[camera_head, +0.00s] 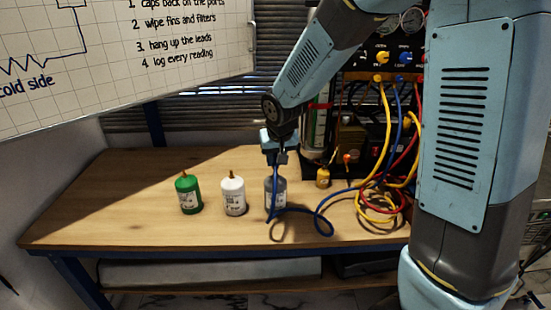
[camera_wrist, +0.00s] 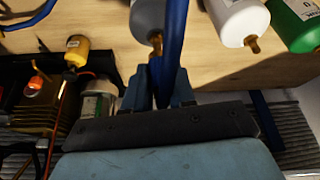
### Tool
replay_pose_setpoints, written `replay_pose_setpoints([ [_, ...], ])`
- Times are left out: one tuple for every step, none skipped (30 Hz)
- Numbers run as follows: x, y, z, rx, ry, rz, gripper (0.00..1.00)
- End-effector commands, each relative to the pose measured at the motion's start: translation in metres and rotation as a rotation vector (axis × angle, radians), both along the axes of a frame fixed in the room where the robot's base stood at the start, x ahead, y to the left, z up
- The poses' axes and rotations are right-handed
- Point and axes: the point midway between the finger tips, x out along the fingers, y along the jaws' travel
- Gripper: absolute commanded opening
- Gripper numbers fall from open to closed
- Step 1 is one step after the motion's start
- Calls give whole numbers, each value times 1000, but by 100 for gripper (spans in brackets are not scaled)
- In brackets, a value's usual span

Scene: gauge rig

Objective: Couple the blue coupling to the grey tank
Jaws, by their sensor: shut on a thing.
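The grey tank (camera_head: 281,190) stands upright on the wooden bench, right of the white tank. My gripper (camera_head: 277,158) points down directly above it, shut on the blue coupling at the end of a blue hose (camera_head: 319,216). In the wrist view my gripper (camera_wrist: 164,92) has the blue coupling (camera_wrist: 166,72) between its fingers. The grey tank (camera_wrist: 147,14) shows beyond it, with its brass fitting (camera_wrist: 156,40) visible beside the blue hose. The coupling's mouth is hidden, so I cannot tell whether it touches the fitting.
A white tank (camera_head: 233,197) and a green tank (camera_head: 189,196) stand to the left. A small yellow cylinder (camera_head: 323,178) stands to the right. Yellow and red hoses (camera_head: 382,206) lie coiled before the gauge rig (camera_head: 372,130). The bench's left part (camera_head: 110,205) is clear.

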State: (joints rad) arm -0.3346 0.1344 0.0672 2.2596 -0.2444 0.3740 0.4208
Motion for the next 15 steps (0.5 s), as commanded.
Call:
replay_pose_setpoints([
  [0, 0, 0, 0, 0, 0, 0],
  [0, 0, 0, 0, 0, 0, 0],
  [0, 0, -1, 0, 0, 0, 0],
  [0, 0, -1, 0, 0, 0, 0],
  [0, 0, -1, 0, 0, 0, 0],
  [0, 0, -2, 0, 0, 1, 0],
  [0, 0, -3, 0, 0, 1, 0],
  [0, 0, -4, 0, 0, 1, 0],
  [0, 0, -5, 0, 0, 1, 0],
  [0, 0, -5, -1, 1, 1, 0],
  [0, 0, -6, -1, 1, 1, 0],
  [0, 0, -7, -1, 1, 0, 0],
  [0, 0, -8, -1, 1, 0, 0],
  [0, 0, -9, -1, 1, 0, 0],
  [0, 0, -10, 0, 1, 0, 0],
])
